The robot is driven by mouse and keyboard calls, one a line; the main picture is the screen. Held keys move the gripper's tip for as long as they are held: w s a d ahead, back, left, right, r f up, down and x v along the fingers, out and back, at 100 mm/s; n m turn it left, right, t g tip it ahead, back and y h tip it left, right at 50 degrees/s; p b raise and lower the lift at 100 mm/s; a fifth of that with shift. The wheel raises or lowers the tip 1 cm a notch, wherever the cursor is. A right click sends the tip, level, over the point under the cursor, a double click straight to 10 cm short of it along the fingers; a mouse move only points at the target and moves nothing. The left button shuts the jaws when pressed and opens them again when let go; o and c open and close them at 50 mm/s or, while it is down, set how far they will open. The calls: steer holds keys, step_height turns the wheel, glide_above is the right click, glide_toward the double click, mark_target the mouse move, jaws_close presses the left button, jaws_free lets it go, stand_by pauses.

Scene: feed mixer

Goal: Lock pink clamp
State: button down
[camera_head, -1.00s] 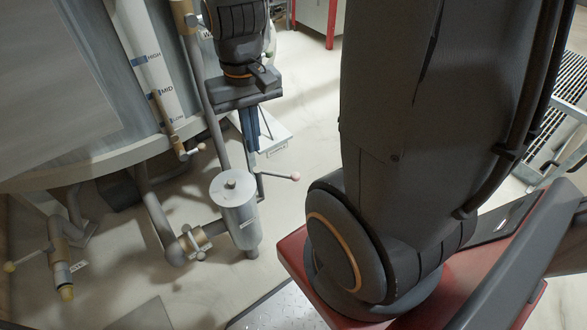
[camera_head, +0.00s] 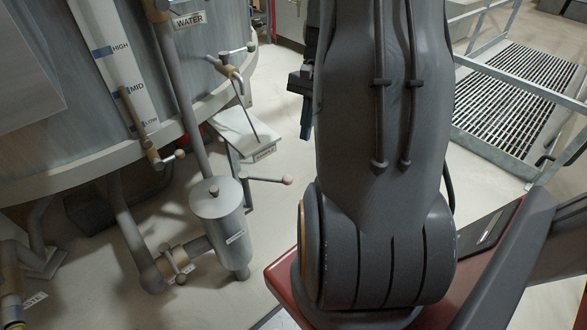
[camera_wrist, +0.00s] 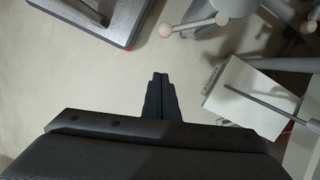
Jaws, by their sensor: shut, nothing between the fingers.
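The pink clamp is a thin lever with a pink ball end (camera_head: 287,180). It sticks out to the right from the upper side of a grey lidded canister (camera_head: 218,214). In the wrist view the pink ball (camera_wrist: 165,30) is near the top middle, beyond my fingertips and apart from them, with its lever running right to the canister. My gripper (camera_head: 306,132) is partly hidden behind my arm in the head view, behind and a little right of the pink ball. In the wrist view my gripper (camera_wrist: 160,76) has its two fingers together, holding nothing.
A white-topped stand (camera_head: 242,130) is behind the canister; it also shows at right in the wrist view (camera_wrist: 262,92). Pale floor is clear below my gripper. A railing (camera_head: 490,145) is at right.

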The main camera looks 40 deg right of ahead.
steer(key=s+a+f+b, duration=0.1)
steer(key=s+a+f, duration=0.1)
steer(key=a+f, duration=0.4)
steer(key=shift+f, duration=1.45)
steer(key=shift+s+a, duration=0.15)
steer(key=shift+s, duration=0.05)
